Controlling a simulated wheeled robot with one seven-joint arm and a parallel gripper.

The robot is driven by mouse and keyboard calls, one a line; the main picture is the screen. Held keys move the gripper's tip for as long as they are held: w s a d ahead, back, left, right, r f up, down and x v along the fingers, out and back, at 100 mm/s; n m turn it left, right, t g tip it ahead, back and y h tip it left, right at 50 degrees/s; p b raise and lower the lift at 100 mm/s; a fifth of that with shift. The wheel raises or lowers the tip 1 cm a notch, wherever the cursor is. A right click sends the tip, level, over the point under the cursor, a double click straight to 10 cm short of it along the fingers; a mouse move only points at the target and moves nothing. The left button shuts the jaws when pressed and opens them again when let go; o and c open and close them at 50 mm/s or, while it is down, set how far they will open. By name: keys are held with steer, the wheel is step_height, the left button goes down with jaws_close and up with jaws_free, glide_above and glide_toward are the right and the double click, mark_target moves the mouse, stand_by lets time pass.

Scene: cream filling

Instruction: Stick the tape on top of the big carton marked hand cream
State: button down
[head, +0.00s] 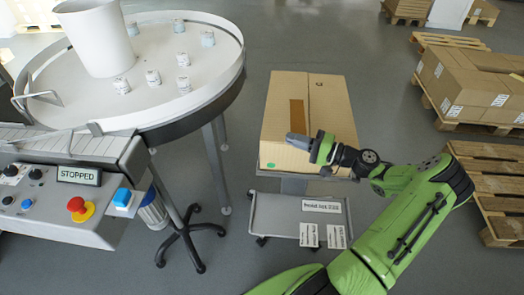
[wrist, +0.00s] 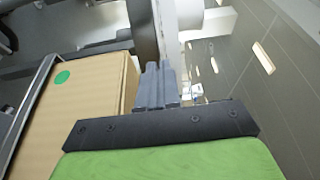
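A big brown cardboard carton (head: 335,110) stands in the middle of the head view. No marking that I can read as hand cream shows on it; a green dot is on its near face. A darker brown strip that looks like tape (head: 297,113) lies lengthwise on its top. My gripper (head: 292,139) is near the carton's front left, in front of the strip's near end in the picture; I cannot tell its height. In the wrist view its grey fingers (wrist: 157,85) are together with nothing seen between them. The carton also shows there, at left (wrist: 95,100).
A round white turntable (head: 190,45) with several small jars and a control panel reading STOPPED (head: 50,200) are at left. Pallets (head: 500,195) with cartons stand at right.

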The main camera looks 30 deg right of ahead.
steer(key=s+d+r, duration=0.1)
steer(key=d+r, duration=0.1)
steer(key=d, duration=0.2)
step_height(320, 180, down, 7)
steer(key=b, duration=0.5)
steer(key=shift+f+m+h, duration=0.15)
steer(key=shift+m+h, duration=0.15)
steer(key=shift+h, duration=0.1)
steer(key=shift+s, duration=0.1)
steer(key=c, duration=1.3)
jaws_free()
steer(key=p+v, duration=0.2)
steer(key=v, duration=1.3)
steer(key=shift+s+d+f, duration=0.15)
steer(key=shift+s, duration=0.2)
